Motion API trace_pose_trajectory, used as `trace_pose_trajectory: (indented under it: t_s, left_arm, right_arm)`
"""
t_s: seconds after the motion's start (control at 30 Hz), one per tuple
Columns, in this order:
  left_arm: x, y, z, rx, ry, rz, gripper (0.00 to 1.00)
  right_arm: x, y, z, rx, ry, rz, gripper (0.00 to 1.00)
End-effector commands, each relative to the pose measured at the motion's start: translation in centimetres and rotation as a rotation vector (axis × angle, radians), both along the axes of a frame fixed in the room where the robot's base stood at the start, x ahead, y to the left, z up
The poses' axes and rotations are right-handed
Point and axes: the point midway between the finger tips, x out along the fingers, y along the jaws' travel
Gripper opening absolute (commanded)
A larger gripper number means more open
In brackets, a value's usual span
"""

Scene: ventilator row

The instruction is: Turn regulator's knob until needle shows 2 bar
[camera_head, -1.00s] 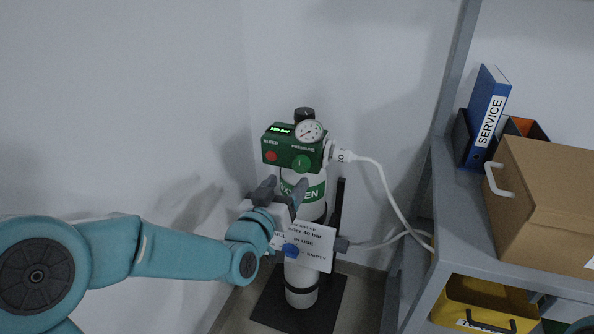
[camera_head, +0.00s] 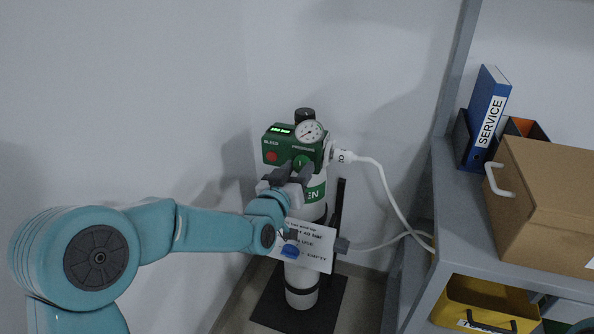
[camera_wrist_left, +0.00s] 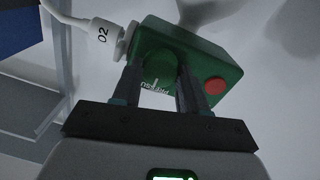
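The green regulator box (camera_head: 291,147) sits on top of a white cylinder (camera_head: 301,278). Its round white gauge (camera_head: 309,132) faces me; the needle is too small to read. The green pressure knob (camera_head: 302,161) is on the box front, partly behind my left gripper (camera_head: 296,169). In the left wrist view the knob (camera_wrist_left: 159,67) lies between the two spread fingertips of my left gripper (camera_wrist_left: 158,80). The fingers are open, one on each side of the knob; I cannot tell whether they touch it. My right gripper is not in view.
A red bleed button (camera_wrist_left: 215,85) is beside the knob. A white hose (camera_head: 385,186) leaves the box's right side. A paper tag (camera_head: 306,246) hangs on the cylinder. A grey shelf (camera_head: 450,214) with a cardboard box (camera_head: 545,205) stands at right; walls are behind.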

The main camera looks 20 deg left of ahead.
Motion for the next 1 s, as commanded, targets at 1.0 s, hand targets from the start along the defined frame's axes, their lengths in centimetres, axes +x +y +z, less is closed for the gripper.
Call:
trace_pose_trajectory:
  t_s: [1.0]
  left_arm:
    - [0.0,-0.1,0.2,0.676,-0.026,0.0,0.12]
  right_arm:
    - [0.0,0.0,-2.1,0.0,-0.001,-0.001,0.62]
